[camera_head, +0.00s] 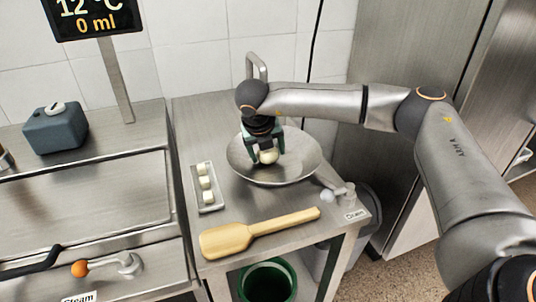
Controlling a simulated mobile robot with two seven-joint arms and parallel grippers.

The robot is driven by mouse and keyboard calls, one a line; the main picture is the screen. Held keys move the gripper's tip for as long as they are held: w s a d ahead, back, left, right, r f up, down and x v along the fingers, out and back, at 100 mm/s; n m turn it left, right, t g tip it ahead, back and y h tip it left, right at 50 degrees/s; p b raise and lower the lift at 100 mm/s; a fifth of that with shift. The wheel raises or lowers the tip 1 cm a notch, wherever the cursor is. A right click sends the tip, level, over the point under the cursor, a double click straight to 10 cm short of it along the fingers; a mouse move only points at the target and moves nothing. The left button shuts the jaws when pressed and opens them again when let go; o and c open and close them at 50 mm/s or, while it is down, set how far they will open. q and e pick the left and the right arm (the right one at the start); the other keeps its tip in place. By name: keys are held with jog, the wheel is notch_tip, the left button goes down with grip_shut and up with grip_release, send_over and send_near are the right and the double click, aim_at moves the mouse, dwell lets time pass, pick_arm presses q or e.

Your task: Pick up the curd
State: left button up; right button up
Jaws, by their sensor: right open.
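A pale, rounded lump of curd (268,157) shows at the wide metal bowl (305,160) on the steel counter. My right gripper (264,150) points down over the bowl, with its open fingers at the curd. The fingers and palm hide the upper part of the curd, and I cannot tell whether they touch it. A small tray (211,208) left of the bowl holds three white pieces (204,183) in a row. My left gripper is not in view.
A wooden paddle (258,232) lies in front of the bowl. A tap labelled drain (345,192) is at the right edge. A metal vat (85,205) and a blue-grey container (54,127) stand left. A green bucket (267,283) is below. The tiled wall closes the back.

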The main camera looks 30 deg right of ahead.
jog(key=c, duration=1.2)
